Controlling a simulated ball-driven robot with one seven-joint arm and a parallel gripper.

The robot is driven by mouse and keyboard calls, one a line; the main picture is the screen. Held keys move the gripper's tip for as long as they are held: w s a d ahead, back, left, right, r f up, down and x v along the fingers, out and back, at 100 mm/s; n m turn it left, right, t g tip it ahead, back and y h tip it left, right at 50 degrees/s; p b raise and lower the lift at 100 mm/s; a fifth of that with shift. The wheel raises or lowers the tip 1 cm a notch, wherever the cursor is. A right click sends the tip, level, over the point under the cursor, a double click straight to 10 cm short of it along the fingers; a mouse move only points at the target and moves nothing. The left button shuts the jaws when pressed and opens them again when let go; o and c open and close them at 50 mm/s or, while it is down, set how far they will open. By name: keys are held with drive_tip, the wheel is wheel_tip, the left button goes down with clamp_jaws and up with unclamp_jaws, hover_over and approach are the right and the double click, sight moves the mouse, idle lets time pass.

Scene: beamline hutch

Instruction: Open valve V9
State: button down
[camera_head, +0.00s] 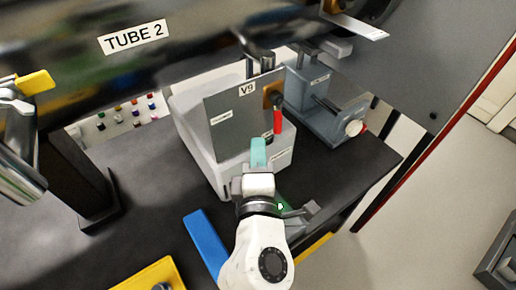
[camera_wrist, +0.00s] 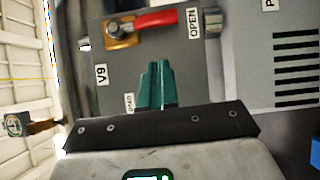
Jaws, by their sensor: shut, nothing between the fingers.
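Valve V9 sits on a grey panel (camera_head: 225,135) with a V9 label, on a white box. Its red handle (camera_head: 278,119) hangs down from an orange-brown mount (camera_head: 272,95). In the wrist view the red handle (camera_wrist: 155,20) extends right from its pivot, and its tip points toward the OPEN label (camera_wrist: 194,24). A second label (camera_wrist: 130,103) is partly hidden by my fingers. My gripper (camera_head: 258,146) has its teal fingers together and empty. In the wrist view the fingertips (camera_wrist: 156,66) are just below the handle, seemingly apart from it.
A grey-blue fixture with a round knob (camera_head: 354,127) stands right of the valve box. The TUBE 2 pipe (camera_head: 133,38) spans overhead. A blue object (camera_head: 204,243) and a yellow tray (camera_head: 150,277) lie at the front.

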drive_tip(key=s+b, duration=0.1)
drive_tip(key=s, duration=0.8)
drive_tip(key=d+f+m+g+h, duration=0.2)
drive_tip(key=d+f+m+g, duration=0.25)
drive_tip(key=d+f, duration=0.35)
drive_tip(key=d+f+m+g+h, duration=0.3)
drive_tip(key=d+f+m, duration=0.2)
drive_tip(key=d, duration=0.6)
drive_tip(key=s+d+f+m+g+y, duration=0.1)
drive_tip(key=s+d+f+m+g, duration=0.1)
drive_tip(key=s, duration=0.4)
drive_tip(key=s+d+f+m+g+y+p, duration=0.1)
drive_tip(key=s+d+f+m+g+y, duration=0.1)
drive_tip(key=s+d+f+m+g, duration=0.1)
drive_tip(key=s+d+f+m+g+y, duration=0.1)
drive_tip(key=s+d+f+m+g, duration=0.2)
drive_tip(key=s+f, duration=0.4)
drive_tip(key=shift+s+m+g+y+p, duration=0.3)
drive_tip(key=shift+s+m+g+y, duration=0.1)
drive_tip(key=shift+s+m+g, duration=0.35)
